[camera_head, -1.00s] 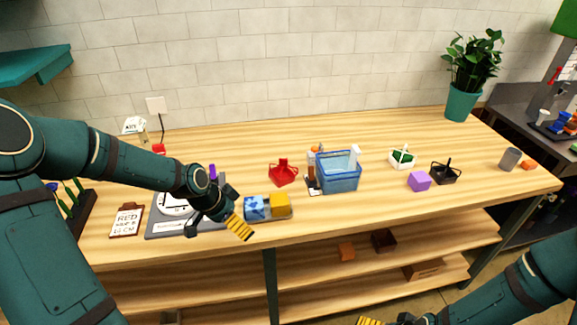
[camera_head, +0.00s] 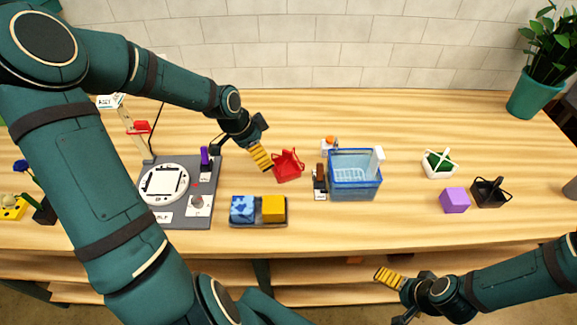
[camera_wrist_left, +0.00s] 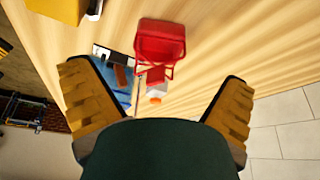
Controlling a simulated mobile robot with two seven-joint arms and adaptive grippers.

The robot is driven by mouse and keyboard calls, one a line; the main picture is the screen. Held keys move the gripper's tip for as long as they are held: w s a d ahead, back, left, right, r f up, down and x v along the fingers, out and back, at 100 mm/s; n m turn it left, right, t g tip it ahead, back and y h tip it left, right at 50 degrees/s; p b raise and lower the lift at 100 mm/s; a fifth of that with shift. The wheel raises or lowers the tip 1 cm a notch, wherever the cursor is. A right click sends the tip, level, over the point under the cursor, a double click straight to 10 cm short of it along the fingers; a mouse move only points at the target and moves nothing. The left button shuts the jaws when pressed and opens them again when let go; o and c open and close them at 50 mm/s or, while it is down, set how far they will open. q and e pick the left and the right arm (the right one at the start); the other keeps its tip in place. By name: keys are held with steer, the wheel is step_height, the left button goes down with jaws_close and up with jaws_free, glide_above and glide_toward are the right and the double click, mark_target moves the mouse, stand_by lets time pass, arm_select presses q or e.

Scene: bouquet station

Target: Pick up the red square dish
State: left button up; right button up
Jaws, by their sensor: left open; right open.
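The red square dish (camera_head: 288,168) looks like a small red basket with a raised looped handle. It stands on the wooden table, just right of my left gripper (camera_head: 262,157), whose yellow fingers are open and empty. In the left wrist view the dish (camera_wrist_left: 160,42) shows ahead of the open fingers of my left gripper (camera_wrist_left: 158,82), roughly centred between them, with its handle towards me. Whether a finger touches it I cannot tell. My right gripper (camera_head: 389,278) is open and empty in front of the table's front edge, away from the dish.
Right of the dish stand a dark brown bottle (camera_head: 320,178) and a blue basket (camera_head: 355,192). In front is a tray with a blue patterned block (camera_head: 242,209) and a yellow block (camera_head: 273,208). A grey station board (camera_head: 190,215) lies left. A purple block (camera_head: 455,200) lies right.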

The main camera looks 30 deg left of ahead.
arm_select(q)
steer(key=b, duration=0.2)
glide_toward(285, 169)
steer(key=shift+s+f, duration=0.35)
steer(key=shift+f, duration=0.25)
steer(key=shift+s+f, duration=0.35)
steer(key=shift+f, duration=0.2)
steer(key=shift+b+x, duration=0.6)
steer(key=shift+x, duration=2.25)
steer(key=c, duration=1.1)
